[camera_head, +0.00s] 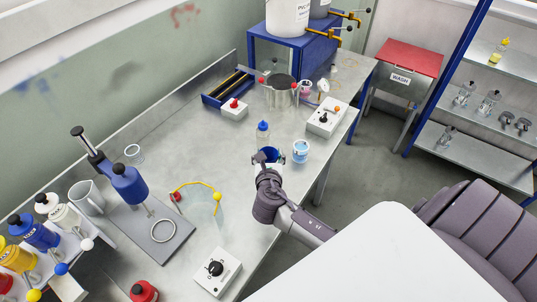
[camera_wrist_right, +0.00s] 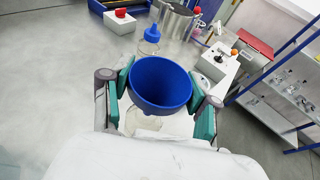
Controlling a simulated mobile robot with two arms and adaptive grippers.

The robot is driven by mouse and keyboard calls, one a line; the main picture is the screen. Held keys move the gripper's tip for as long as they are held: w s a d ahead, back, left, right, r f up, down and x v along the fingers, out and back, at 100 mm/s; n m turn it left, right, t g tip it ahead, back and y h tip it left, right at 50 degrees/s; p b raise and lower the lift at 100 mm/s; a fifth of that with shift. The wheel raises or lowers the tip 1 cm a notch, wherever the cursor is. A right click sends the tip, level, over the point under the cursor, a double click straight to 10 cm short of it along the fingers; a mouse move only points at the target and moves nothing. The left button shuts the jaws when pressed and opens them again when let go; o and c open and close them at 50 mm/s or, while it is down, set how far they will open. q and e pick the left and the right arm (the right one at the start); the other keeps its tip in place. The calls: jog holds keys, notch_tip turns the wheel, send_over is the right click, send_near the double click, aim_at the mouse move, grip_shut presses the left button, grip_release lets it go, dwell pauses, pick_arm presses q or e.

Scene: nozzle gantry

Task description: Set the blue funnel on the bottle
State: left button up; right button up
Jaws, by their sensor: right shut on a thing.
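The blue funnel (camera_wrist_right: 160,84) is between the two teal-padded fingers of my right gripper (camera_wrist_right: 161,90), which is shut on it. Its wide mouth faces up toward the wrist camera. In the head view the funnel (camera_head: 271,154) shows as a small blue ring at the tip of my right gripper (camera_head: 267,159). A clear bottle with a blue pointed cap (camera_head: 263,130) stands upright just beyond it; it also shows in the wrist view (camera_wrist_right: 150,40). A pale round shape shows below the funnel; I cannot tell what it is. My left gripper is not in view.
A white and blue cup (camera_head: 300,151) stands right of the funnel, near the bench edge. A metal pot (camera_head: 280,92) and a white control box (camera_head: 327,118) stand farther back. A yellow-handled clear vessel (camera_head: 204,207) is to the left.

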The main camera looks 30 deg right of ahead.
jog(key=shift+p, duration=0.3)
dwell(0.6)
jog(key=shift+f+b, duration=0.55)
jog(key=shift+f, duration=0.25)
dwell(0.4)
jog(key=o, duration=0.6)
jog(key=shift+o, duration=0.2)
jog(key=shift+p+v, duration=0.9)
jog(key=shift+v, duration=0.4)
jog(key=v, duration=0.8)
jog(key=shift+s+p, duration=0.2)
jog(key=shift+p, duration=0.25)
jog(key=shift+r, duration=0.15)
